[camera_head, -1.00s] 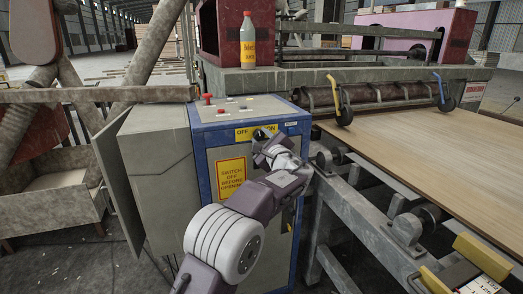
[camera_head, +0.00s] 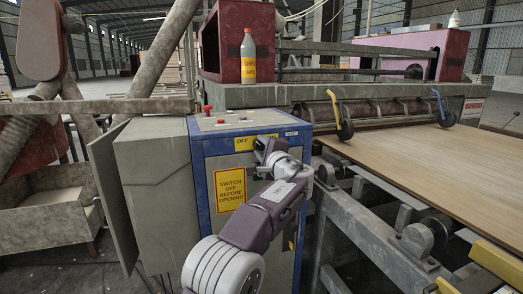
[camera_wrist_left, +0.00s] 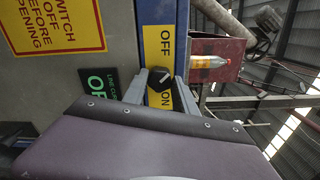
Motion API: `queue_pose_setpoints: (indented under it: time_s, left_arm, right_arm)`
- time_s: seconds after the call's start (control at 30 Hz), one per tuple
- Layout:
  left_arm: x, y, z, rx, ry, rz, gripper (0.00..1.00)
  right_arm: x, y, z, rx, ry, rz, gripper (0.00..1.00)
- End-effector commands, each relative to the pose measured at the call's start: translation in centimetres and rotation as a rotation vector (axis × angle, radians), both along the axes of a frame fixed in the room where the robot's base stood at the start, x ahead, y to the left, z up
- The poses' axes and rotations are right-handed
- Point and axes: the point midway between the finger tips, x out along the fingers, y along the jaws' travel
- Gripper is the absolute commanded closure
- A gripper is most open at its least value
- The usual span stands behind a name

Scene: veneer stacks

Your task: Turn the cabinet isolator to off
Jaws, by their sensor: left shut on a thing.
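The cabinet isolator is a black round knob (camera_wrist_left: 158,80) with a pale pointer mark, on a yellow plate (camera_wrist_left: 163,42) lettered OFF and ON. The plate is on the blue-edged front of the grey cabinet (camera_head: 212,165), near its top. My left gripper (camera_head: 262,147) reaches the plate from the front. In the left wrist view its two grey fingers stand on either side of the knob, shut on it. The pale mark looks slanted between the two words; I cannot tell its exact setting. In the head view the gripper hides most of the knob. My right gripper is not in view.
A yellow warning sign (camera_head: 230,190) is below the plate. A red button (camera_head: 207,110) stands on the cabinet top. A bottle (camera_head: 248,58) stands behind. The roller conveyor with a veneer sheet (camera_head: 420,158) is close at the right. A green-lettered display (camera_wrist_left: 100,84) is beside the plate.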

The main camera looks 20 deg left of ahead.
Motion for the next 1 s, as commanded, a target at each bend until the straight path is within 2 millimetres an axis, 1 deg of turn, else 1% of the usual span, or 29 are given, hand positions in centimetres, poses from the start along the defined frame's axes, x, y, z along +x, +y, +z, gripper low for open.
queue_pose_setpoints:
  time_s: [0.4,0.43,0.5,0.83,0.93,1.0]
  left_arm:
    - [0.0,0.0,-0.1,-0.008,-0.003,0.000,1.00]
    - [0.0,0.0,-0.1,-0.008,-0.003,0.000,0.61]
    - [0.0,0.0,-0.1,-0.007,-0.004,0.000,0.45]
    - [-0.3,-0.2,0.0,-0.006,-0.004,-0.001,0.45]
    - [-1.5,-1.2,-0.2,-0.006,-0.003,-0.004,0.45]
    - [-2.9,-2.1,-0.1,-0.005,-0.003,-0.005,0.45]
  right_arm:
    - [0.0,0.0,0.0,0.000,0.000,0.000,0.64]
    - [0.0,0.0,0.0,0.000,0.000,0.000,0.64]
    - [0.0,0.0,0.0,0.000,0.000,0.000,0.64]
    - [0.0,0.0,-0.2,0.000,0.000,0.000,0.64]
    - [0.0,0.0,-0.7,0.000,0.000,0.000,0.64]
    - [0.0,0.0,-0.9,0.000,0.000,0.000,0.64]
